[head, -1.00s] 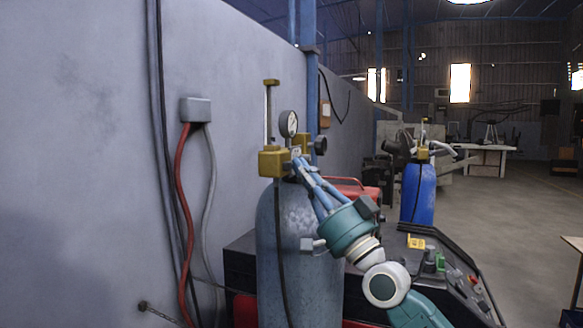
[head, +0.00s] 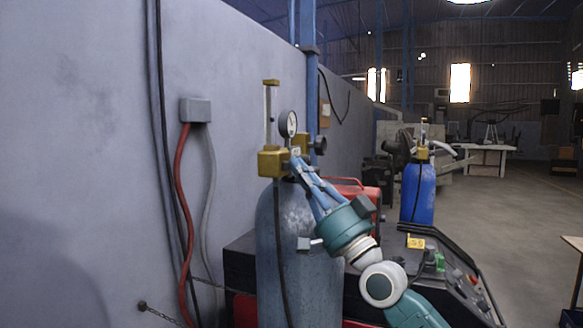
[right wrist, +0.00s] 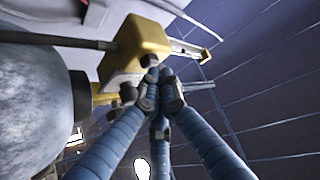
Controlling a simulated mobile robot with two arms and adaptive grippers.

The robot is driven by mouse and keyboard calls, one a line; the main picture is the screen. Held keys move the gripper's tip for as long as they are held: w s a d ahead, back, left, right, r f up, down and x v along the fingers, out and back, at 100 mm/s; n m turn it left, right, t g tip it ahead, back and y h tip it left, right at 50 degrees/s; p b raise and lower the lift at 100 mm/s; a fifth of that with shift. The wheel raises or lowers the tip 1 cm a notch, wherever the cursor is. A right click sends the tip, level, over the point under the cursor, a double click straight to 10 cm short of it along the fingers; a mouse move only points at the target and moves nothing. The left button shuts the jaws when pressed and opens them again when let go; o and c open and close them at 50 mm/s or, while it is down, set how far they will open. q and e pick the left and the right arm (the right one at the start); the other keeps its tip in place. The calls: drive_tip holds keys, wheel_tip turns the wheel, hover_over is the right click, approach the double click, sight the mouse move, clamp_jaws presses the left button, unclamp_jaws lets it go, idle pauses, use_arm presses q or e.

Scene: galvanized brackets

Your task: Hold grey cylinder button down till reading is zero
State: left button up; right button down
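The grey cylinder (head: 277,235) stands upright against the wall in the head view, with a yellow valve block (head: 272,162) on top. A round pressure gauge (head: 288,123) sits above the block; its white dial is too small to read surely. My right gripper (head: 296,156) reaches in from the lower right, fingertips at the block's right side. In the right wrist view the blue fingers (right wrist: 160,85) are drawn together at the yellow block (right wrist: 140,50), with nothing visible between them. The tips hide the button, and contact cannot be told. My left gripper is not in view.
A blue cylinder (head: 417,195) with its own yellow valve stands behind to the right. A dark machine with a control panel (head: 440,265) lies beside my right arm. A wall box (head: 196,110) with red and grey cables is at left.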

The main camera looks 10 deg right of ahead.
idle(0.8)
drive_tip(key=shift+s+d, duration=0.5)
drive_tip(key=shift+d, duration=0.2)
drive_tip(key=s+d+b, duration=0.1)
drive_tip(key=d, duration=0.1)
drive_tip(key=s+d+b, duration=0.1)
drive_tip(key=d, duration=0.1)
drive_tip(key=shift+s, duration=0.4)
drive_tip(key=shift+f, duration=0.1)
